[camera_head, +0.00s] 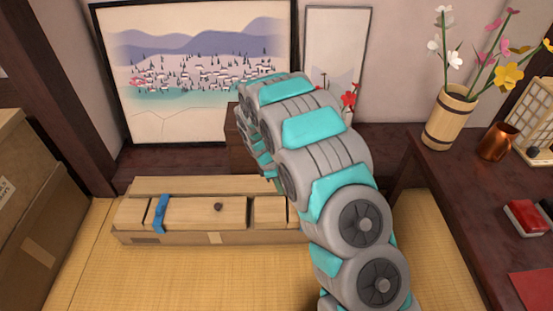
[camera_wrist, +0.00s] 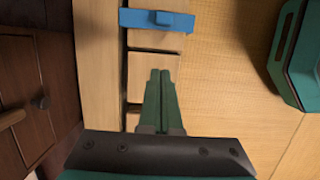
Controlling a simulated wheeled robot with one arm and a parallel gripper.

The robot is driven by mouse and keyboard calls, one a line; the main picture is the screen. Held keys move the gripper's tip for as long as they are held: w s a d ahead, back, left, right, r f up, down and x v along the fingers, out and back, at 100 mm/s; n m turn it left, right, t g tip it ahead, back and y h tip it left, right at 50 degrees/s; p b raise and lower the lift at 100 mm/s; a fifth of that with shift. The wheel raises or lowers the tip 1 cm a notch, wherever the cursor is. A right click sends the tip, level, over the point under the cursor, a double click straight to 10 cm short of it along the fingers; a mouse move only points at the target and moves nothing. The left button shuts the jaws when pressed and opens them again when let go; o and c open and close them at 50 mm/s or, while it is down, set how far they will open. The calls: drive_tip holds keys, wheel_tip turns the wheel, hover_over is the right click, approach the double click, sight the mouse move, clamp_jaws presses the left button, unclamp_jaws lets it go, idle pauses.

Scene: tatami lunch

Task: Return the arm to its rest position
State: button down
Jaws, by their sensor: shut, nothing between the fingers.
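My arm rises from the bottom right in the head view, arches over toward the picture frames and bends down at its far end. My gripper (camera_wrist: 163,78) shows in the wrist view with its two green fingers together and nothing between them. The fingers appear over or beside a long wooden box (camera_wrist: 95,60), whose height relative to them I cannot tell. In the head view my gripper is mostly hidden behind my arm, near the right part of the long box (camera_head: 180,238).
A blue clip or band (camera_head: 160,213) lies across the box. Cardboard boxes (camera_head: 40,210) stand left. A framed landscape (camera_head: 190,120) leans behind. A dark table (camera_head: 450,180) at right holds a flower vase (camera_head: 450,120) and copper pot (camera_head: 497,143).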

drive_tip(key=s+d+r+m+g, duration=0.1)
drive_tip(key=s+d+r+m, duration=0.3)
drive_tip(key=s+r, duration=0.5)
drive_tip(key=s+d+r+m, duration=0.5)
drive_tip(key=s+r, duration=0.2)
drive_tip(key=r, duration=0.3)
drive_tip(key=s+r+m+y, duration=0.1)
drive_tip(key=s+r+m, duration=0.3)
drive_tip(key=s, duration=0.8)
drive_tip(key=s+r+m+y, duration=0.1)
drive_tip(key=s+r+m, duration=0.3)
drive_tip(key=s, duration=0.8)
drive_tip(key=shift+s+d+m+g+y, duration=0.25)
drive_tip(key=shift+s+m+g+y, duration=0.05)
drive_tip(key=shift+s+g+y, duration=0.1)
